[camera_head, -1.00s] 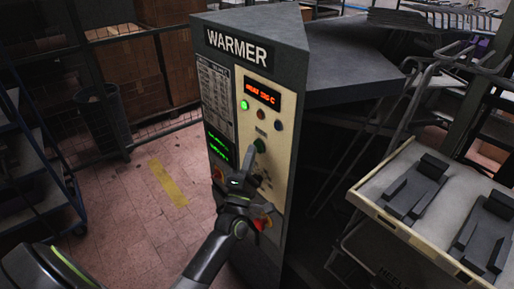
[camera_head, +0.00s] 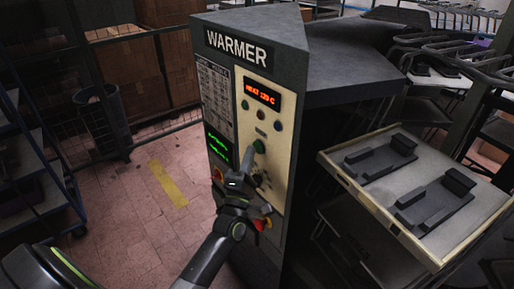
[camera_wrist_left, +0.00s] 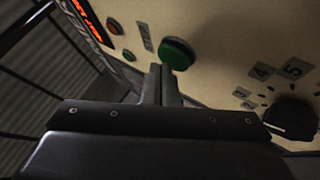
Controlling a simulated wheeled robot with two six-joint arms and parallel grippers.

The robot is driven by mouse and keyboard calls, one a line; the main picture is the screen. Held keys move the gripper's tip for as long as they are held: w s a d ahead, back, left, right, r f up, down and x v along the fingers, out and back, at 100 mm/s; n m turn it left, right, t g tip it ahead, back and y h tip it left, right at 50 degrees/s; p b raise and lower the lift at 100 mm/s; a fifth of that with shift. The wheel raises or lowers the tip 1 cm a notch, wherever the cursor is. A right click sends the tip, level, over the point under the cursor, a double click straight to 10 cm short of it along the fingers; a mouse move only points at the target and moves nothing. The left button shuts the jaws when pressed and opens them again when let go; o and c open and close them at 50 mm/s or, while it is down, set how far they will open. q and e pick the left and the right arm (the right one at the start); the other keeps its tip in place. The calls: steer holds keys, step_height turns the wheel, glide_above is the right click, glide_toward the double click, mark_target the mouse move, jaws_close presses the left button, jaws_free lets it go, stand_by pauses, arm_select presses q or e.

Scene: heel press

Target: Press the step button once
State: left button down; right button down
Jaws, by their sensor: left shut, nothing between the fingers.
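A round green button (camera_head: 259,146) sits on the cream panel (camera_head: 262,97) of the grey WARMER cabinet; its label is not readable. It also shows in the left wrist view (camera_wrist_left: 177,53) as a raised green cap in a dark ring. My left gripper (camera_head: 249,151) is shut and empty, its fingers pointing at the panel just below and left of the button. In the left wrist view the closed fingertips (camera_wrist_left: 160,70) end beside the button's lower edge. I cannot tell whether they touch it. My right gripper is not in view.
Above the button are a red display (camera_head: 262,96) and small dark lamps (camera_head: 261,115). A black knob (camera_wrist_left: 290,118) with number labels is right of the fingers. A red knob (camera_head: 263,224) is lower down. A tray (camera_head: 372,190) with dark fixtures stands at right.

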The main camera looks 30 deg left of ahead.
arm_select(q)
steer(key=shift+s+a, duration=0.1)
steer(key=shift+s, duration=0.3)
steer(key=shift+s+a, duration=0.35)
steer(key=shift+s, duration=0.4)
steer(key=shift+s+a, duration=0.3)
steer(key=shift+s, duration=0.5)
steer(key=shift+s+a, duration=0.35)
steer(key=shift+s, duration=0.4)
steer(key=s+a, duration=0.2)
steer(key=s, duration=0.4)
steer(key=shift+s+a+p, duration=0.25)
steer(key=shift+a+p, duration=0.1)
steer(key=shift+p, duration=0.1)
steer(key=shift+f, duration=0.1)
